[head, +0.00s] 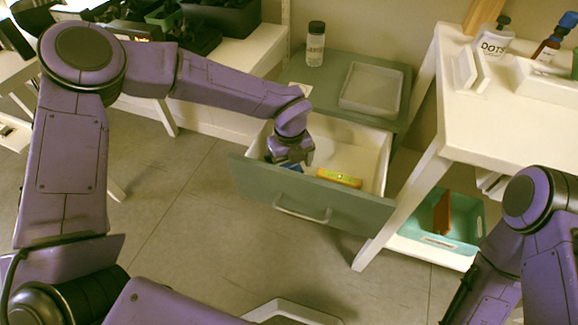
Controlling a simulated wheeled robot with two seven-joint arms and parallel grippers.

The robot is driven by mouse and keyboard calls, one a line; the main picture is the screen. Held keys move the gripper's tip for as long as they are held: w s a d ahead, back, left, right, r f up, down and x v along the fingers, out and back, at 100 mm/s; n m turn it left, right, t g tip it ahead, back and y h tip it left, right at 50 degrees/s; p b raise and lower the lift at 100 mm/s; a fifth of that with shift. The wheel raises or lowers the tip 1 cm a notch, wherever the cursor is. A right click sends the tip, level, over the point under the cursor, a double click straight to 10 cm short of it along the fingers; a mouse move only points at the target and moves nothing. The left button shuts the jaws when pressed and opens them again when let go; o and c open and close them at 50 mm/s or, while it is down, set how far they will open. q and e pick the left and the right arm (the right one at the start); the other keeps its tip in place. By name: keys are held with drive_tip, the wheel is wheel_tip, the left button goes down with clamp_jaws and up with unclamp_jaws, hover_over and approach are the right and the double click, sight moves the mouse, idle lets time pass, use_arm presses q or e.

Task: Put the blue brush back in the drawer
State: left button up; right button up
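The drawer (355,205) is pulled open from the grey-green cabinet, its front facing the room. My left gripper (291,160) points down into the left part of the drawer. Something blue (291,168), which looks like the blue brush, shows right at its fingertips, inside the drawer area. The gripper covers most of it, so I cannot tell whether the fingers hold it or whether it touches the drawer floor. My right arm is at the lower right; its gripper is not in view.
A yellow item (339,177) lies in the drawer, right of the gripper. A white table (520,115) stands close at the right, over a teal bin (462,222). The floor in front is mostly clear.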

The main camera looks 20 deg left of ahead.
sight(289, 164)
use_arm(q)
wheel_tip(289, 164, up, 11)
drive_tip(key=p, duration=0.2)
drive_tip(key=shift+f, duration=0.15)
idle(0.9)
